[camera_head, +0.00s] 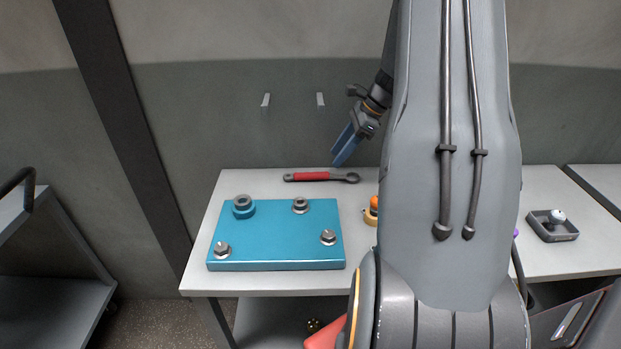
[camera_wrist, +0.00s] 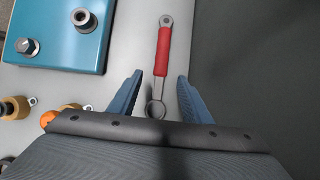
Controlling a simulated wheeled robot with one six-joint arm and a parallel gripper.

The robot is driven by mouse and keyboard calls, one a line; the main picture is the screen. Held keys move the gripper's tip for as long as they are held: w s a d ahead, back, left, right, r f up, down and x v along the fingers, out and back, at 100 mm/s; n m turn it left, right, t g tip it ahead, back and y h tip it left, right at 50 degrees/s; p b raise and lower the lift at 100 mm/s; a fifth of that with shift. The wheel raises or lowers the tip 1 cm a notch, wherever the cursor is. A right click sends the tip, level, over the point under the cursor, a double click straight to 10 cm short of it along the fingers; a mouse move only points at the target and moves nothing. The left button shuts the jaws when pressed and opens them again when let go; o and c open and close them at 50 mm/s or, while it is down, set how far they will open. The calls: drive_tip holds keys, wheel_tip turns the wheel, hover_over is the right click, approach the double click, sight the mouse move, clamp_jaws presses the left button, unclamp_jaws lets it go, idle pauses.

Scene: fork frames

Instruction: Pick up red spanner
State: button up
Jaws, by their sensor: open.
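The red spanner (camera_head: 318,176) lies flat on the light table (camera_head: 270,188) near its back edge, behind the blue plate. It has a red handle and grey metal ends. In the wrist view the spanner (camera_wrist: 163,50) runs lengthwise, its red handle beyond the fingertips and its larger ring end between the fingers. My gripper (camera_head: 345,148) is open, above the table by the ring end. It also shows in the wrist view (camera_wrist: 160,78), with blue fingers on both sides of the spanner and nothing held.
A blue plate (camera_head: 275,255) with several nuts and bolts stands in front of the spanner. Orange parts (camera_head: 371,212) sit to its right, partly behind my arm. A wall (camera_head: 230,120) rises behind the table.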

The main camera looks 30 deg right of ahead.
sight(322, 176)
drive_tip(key=x, duration=0.2)
drive_tip(key=shift+w+a+f+p, duration=0.15)
drive_tip(key=shift+a+f+p, duration=0.1)
drive_tip(key=shift+a+p, duration=0.15)
drive_tip(key=shift+d+p+x, duration=0.15)
drive_tip(key=shift+p+x, duration=0.45)
drive_tip(key=shift+x, duration=0.6)
drive_tip(key=shift+d+p+x, duration=0.2)
drive_tip(key=shift+p+x, duration=0.35)
drive_tip(key=shift+x, duration=0.7)
drive_tip(key=shift+f, duration=0.15)
clamp_jaws()
